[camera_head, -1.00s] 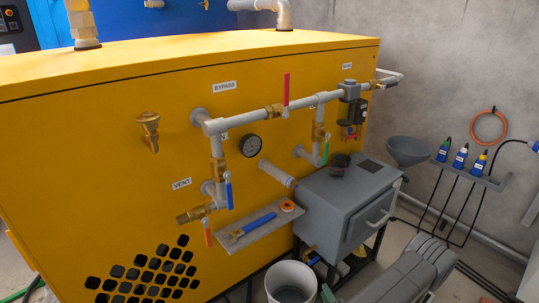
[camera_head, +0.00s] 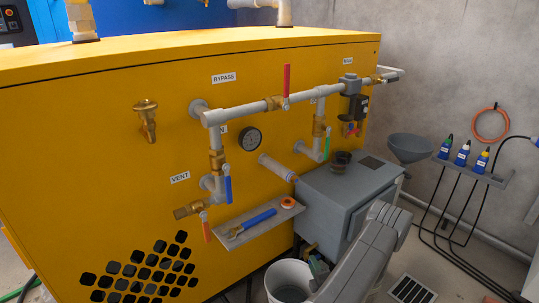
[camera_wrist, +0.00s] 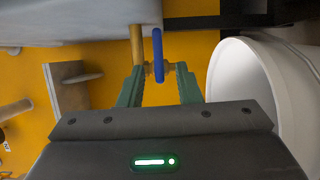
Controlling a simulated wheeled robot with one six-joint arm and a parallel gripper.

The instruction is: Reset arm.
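My gripper (camera_wrist: 160,88) shows in the wrist view with its two green fingers apart. A blue valve handle (camera_wrist: 158,55) stands in line with the gap between the fingers, beside a brass-coloured stem (camera_wrist: 137,45). Clear gaps show on both sides of the handle, so the gripper is open and holds nothing. In the head view my grey arm reaches in from the bottom right, and my gripper (camera_head: 316,268) is low, under the front of the grey box (camera_head: 345,205) and by the white bucket (camera_head: 290,280). The arm hides part of the box and most of the gripper.
The bucket (camera_wrist: 260,85) is close on the right in the wrist view. Valve pipes run above.

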